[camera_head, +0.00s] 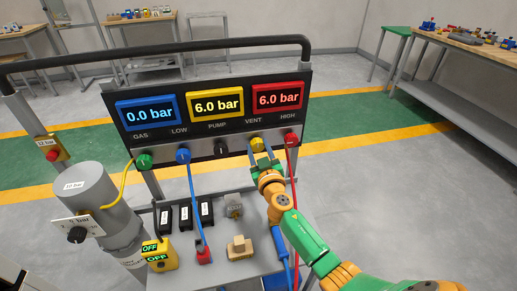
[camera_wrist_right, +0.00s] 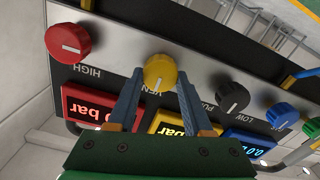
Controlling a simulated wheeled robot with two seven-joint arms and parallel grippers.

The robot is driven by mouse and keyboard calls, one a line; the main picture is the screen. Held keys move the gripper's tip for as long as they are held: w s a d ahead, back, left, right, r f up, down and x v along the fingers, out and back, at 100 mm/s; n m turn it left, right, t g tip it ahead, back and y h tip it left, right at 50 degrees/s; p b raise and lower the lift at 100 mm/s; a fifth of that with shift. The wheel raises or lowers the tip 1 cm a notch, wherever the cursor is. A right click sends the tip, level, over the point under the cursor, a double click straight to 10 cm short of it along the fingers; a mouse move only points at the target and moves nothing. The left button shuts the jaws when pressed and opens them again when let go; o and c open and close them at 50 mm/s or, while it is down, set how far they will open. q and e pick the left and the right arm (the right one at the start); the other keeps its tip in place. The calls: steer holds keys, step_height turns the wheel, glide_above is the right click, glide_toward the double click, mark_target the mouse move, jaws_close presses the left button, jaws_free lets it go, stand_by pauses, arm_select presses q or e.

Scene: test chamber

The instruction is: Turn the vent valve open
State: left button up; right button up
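The vent valve is a yellow round knob (camera_head: 257,144) at the lower edge of the panel, below the VENT label. My right gripper (camera_head: 262,158) reaches up to it from below right. In the right wrist view the yellow knob (camera_wrist_right: 160,71) sits between the tips of the two blue-grey fingers (camera_wrist_right: 157,80), which stand apart on either side of it. Its white mark points roughly along the fingers. I cannot tell whether the fingertips touch the knob. My left gripper is not in view.
A red HIGH knob (camera_head: 291,139) with a red hose is close to the right of the vent knob, and a black PUMP knob (camera_head: 221,147) to its left. Displays read 0.0, 6.0 and 6.0 bar. A grey bench top (camera_head: 222,265) with small parts lies below.

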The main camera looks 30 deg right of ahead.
jaws_close()
steer(key=shift+n, duration=0.3)
steer(key=n, duration=0.2)
steer(key=shift+f+n+b, duration=0.1)
steer(key=shift+n+b, duration=0.25)
steer(key=shift+n, duration=0.05)
steer(key=n, duration=0.4)
steer(key=shift+a+n, duration=0.1)
steer(key=shift+n, duration=0.2)
steer(key=n, duration=0.5)
steer(key=shift+f, duration=0.1)
steer(key=shift+n, duration=2.5)
